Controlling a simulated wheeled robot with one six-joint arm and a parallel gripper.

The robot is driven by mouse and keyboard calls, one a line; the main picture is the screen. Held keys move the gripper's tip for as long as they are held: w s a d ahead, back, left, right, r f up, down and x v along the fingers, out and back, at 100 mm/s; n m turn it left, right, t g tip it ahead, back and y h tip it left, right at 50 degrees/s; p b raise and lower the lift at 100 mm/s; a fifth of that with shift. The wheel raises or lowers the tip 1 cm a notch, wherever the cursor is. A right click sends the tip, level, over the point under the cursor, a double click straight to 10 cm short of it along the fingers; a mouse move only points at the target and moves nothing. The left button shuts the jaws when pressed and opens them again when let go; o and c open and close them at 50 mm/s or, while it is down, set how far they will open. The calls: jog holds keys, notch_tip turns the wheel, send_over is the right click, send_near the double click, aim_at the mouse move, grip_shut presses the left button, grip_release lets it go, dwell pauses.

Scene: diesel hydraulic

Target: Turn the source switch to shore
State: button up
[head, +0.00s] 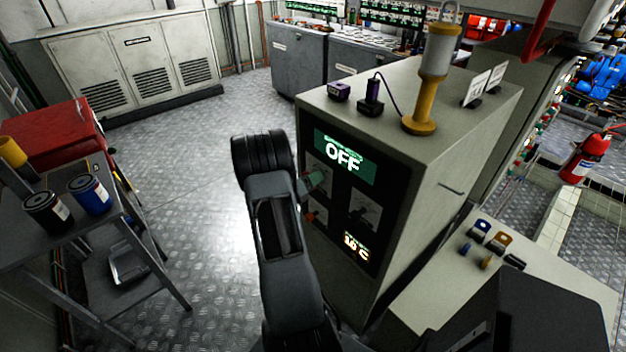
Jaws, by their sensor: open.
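A grey cabinet (420,150) has a dark control panel facing left, with a lit green display (345,157) reading "OFF". Below the display, a dark rotary switch (364,212) sits on a plate at the panel's right. Another control (314,180) with a greenish end shows at the left, partly covered by my arm. A small red button or lamp (310,217) is below it. The labels are too small to read, so I cannot tell which is the source switch. My arm stands just left of the panel; my gripper does not show.
A yellow-based lantern (420,125) and small purple devices (372,97) stand on the cabinet. A low console (440,285) is at right. A trolley with cans (90,195) and a red toolbox (55,140) are left. The metal floor (180,150) between is clear.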

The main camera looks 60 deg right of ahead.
jog(key=shift+a, duration=0.1)
jog(key=b+v, duration=0.1)
jog(key=v, duration=1.2)
jog(key=shift+a, duration=0.25)
jog(key=shift+w, duration=0.15)
